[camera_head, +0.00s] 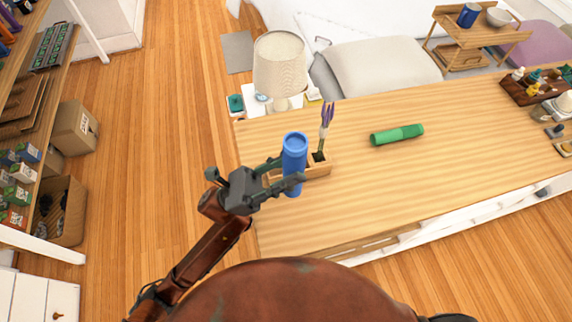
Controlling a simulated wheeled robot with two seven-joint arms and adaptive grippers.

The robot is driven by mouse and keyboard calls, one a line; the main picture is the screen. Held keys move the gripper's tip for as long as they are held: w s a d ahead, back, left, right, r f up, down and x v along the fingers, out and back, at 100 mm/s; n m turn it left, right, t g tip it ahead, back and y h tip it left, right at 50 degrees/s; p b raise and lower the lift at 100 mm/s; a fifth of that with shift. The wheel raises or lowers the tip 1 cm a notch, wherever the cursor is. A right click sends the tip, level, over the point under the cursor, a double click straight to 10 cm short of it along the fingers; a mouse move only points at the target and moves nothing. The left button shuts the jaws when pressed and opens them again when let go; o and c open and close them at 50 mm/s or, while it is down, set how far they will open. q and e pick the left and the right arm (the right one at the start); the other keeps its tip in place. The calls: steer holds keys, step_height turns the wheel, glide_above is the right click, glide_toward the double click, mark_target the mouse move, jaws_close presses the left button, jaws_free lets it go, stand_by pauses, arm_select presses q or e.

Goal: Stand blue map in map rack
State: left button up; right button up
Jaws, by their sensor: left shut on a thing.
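The blue map (294,148) is a rolled blue tube, held roughly upright with its open top end toward me. My left gripper (290,172) is shut on it, one finger on each side. The map rack (318,170) is a low wooden block near the left end of the table, partly hidden behind the blue map and my gripper. The map's lower end shows below the fingers, in front of the rack; its height above the table is hard to tell. A purple-topped thing (326,120) stands at the rack's right end. My right gripper is not in view.
A green roll (397,134) lies on the wooden table (420,180), right of the rack. A lamp (280,68) stands beyond the table's far left edge. A tray of bottles (535,88) is at the far right.

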arm_select(q)
steer(key=w+a+f+b, duration=0.2)
steer(key=w+f+b, duration=0.2)
steer(key=w+f, duration=0.9)
steer(key=shift+w+a+b, duration=0.3)
steer(key=shift+a, duration=0.1)
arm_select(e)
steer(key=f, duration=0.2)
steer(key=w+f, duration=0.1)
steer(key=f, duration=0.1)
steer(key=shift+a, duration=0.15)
arm_select(q)
steer(key=shift+f, duration=0.2)
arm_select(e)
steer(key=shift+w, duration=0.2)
arm_select(q)
steer(key=shift+f+b, duration=0.2)
steer(key=shift+b, duration=0.1)
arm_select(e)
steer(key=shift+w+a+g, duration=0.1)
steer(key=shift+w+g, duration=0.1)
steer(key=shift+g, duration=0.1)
